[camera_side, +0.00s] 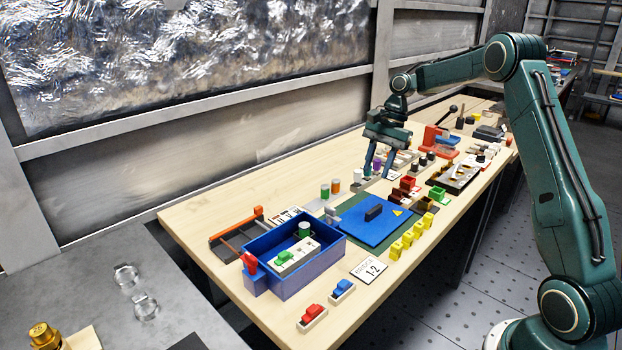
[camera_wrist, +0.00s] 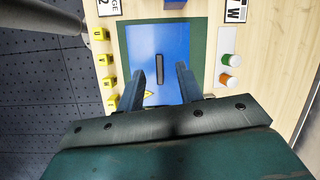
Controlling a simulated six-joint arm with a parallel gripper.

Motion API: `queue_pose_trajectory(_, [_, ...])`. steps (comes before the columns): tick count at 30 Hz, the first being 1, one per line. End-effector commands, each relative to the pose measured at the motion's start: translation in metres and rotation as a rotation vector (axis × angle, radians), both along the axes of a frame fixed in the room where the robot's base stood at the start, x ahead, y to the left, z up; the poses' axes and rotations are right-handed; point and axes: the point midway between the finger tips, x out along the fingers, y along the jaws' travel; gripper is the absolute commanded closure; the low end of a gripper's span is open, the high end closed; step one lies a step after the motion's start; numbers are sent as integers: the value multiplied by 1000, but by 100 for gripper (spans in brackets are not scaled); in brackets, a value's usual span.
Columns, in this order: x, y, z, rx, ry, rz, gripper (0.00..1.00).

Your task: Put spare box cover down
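The spare box cover (camera_side: 390,226) is a flat blue plate with a dark bar handle (camera_side: 373,213) and a yellow triangle mark. It lies flat on a green mat (camera_side: 345,238); the wrist view also shows the cover (camera_wrist: 172,40) with its handle (camera_wrist: 159,69). My gripper (camera_side: 376,172) is raised above the table, beyond the cover in the side view. Its fingers (camera_wrist: 161,82) are apart, with nothing held between them, and the handle shows past their tips in the wrist view.
The open blue box (camera_side: 320,268) stands left of the mat with a green-and-white part and a green-topped cylinder inside. Several yellow blocks (camera_side: 408,238) line the mat's right edge. Several other parts crowd the table farther back.

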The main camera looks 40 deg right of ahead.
Motion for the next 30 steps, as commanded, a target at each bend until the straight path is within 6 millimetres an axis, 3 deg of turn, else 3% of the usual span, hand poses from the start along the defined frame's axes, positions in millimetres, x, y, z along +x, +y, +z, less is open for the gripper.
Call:
queue_pose_trajectory(6, [-15,47,49,-67,-99,162,64])
queue_pose_trajectory(15, [-53,102,97,-163,-223,385,64])
queue_pose_trajectory(21, [-87,134,120,-233,-301,534,64])
queue_pose_trajectory(30, [-147,171,138,-345,-410,761,64])
